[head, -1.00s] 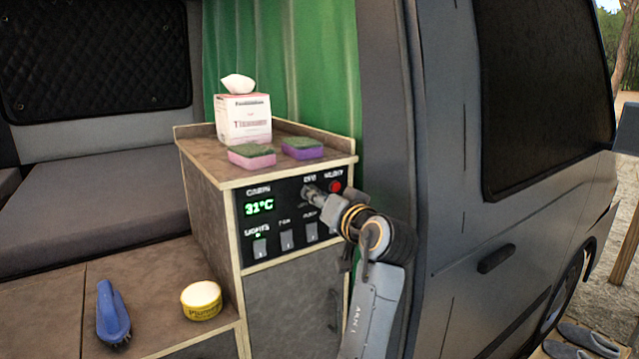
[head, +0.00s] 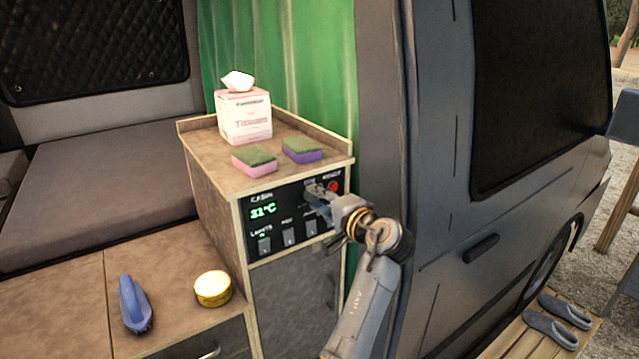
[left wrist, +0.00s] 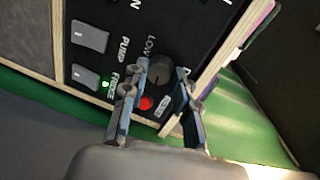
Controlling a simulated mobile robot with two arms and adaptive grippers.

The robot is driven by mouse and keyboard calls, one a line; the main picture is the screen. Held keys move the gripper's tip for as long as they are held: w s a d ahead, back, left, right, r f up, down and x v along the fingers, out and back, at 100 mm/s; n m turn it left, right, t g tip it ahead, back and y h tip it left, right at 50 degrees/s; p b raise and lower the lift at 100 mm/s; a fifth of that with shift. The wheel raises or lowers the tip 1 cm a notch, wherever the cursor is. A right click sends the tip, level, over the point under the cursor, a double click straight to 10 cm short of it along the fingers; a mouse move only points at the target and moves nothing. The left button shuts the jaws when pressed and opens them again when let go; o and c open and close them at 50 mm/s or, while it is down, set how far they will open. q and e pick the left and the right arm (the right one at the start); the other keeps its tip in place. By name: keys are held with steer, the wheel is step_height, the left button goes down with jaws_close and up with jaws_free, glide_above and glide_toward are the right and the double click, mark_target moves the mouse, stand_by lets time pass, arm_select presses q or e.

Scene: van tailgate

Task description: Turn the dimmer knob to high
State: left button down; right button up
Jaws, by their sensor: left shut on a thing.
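The dimmer knob (left wrist: 160,72) is a dark round knob on the black control panel (head: 262,228). In the left wrist view it sits between the two fingers of my left gripper (left wrist: 163,71), with the word LOW printed beside it. My left gripper (head: 317,190) is shut on the knob at the panel's upper right part. In the head view the fingers hide the knob. I cannot tell which way its mark points. My right gripper is not in view.
A red button (head: 334,186) is right beside the fingers. Above are two sponges (head: 302,150) and a tissue box (head: 244,118). A blue brush (head: 134,303) and yellow tin (head: 212,289) lie lower left.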

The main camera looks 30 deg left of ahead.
arm_select(q)
steer(key=shift+w+r+m+g+y+p, duration=0.1)
steer(key=shift+r+m+g+y+p, duration=0.1)
steer(key=shift+m+p, duration=0.95)
steer(key=shift+r+m+g+y+p, duration=0.1)
steer(key=shift+r+m+g+p, duration=0.1)
steer(key=shift+m+p, duration=0.9)
steer(key=shift+a, duration=0.1)
steer(key=c, duration=1.1)
jaws_free()
steer(key=shift+o, duration=0.4)
steer(key=shift+a+f, duration=0.1)
steer(key=shift+f, duration=0.05)
steer(key=shift+f, duration=0.1)
